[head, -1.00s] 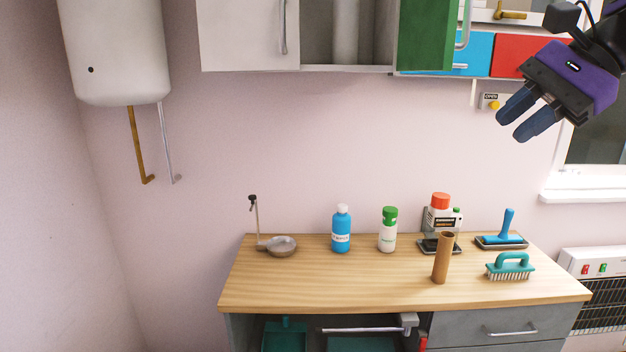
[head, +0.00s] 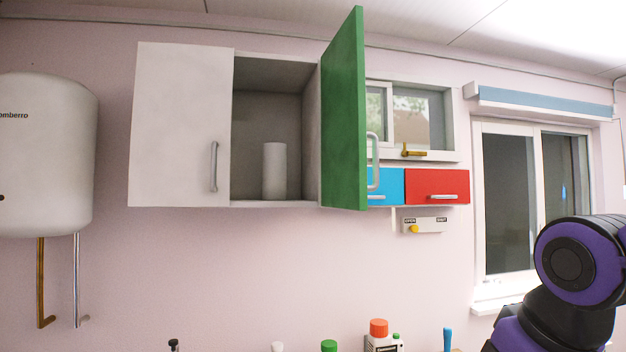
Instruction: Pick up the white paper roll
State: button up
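The white paper roll (head: 274,171) stands upright inside the open right compartment of the wall cabinet (head: 181,125). The green door (head: 343,115) of that compartment stands swung open to the right of the roll. My purple and black arm shows at the lower right, well apart from the roll. My gripper is outside this view.
A closed white door with a handle (head: 214,166) covers the cabinet's left half. A water heater (head: 45,155) hangs at left. Blue (head: 384,187) and red (head: 437,186) drawers sit right of the green door.

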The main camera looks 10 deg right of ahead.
aim_at(275, 154)
jog(key=i+l+u, duration=0.1)
jog(key=l+u, duration=0.3)
jog(key=l, duration=0.4)
jog(key=l+u, duration=0.35)
jog(key=l, duration=0.45)
jog(key=k+l+u, duration=0.1)
jog(key=k+l, duration=0.15)
jog(key=k, duration=0.15)
jog(key=k+l+u, duration=0.15)
jog(key=i+j+u, duration=0.2)
jog(key=i+u, duration=0.2)
jog(key=i+j+u, duration=0.1)
jog(key=i+u, duration=0.55)
jog(key=u, duration=0.15)
jog(key=i+j+z, duration=0.1)
jog(key=i, duration=0.2)
jog(key=i+j+z, duration=0.1)
jog(key=i, duration=0.2)
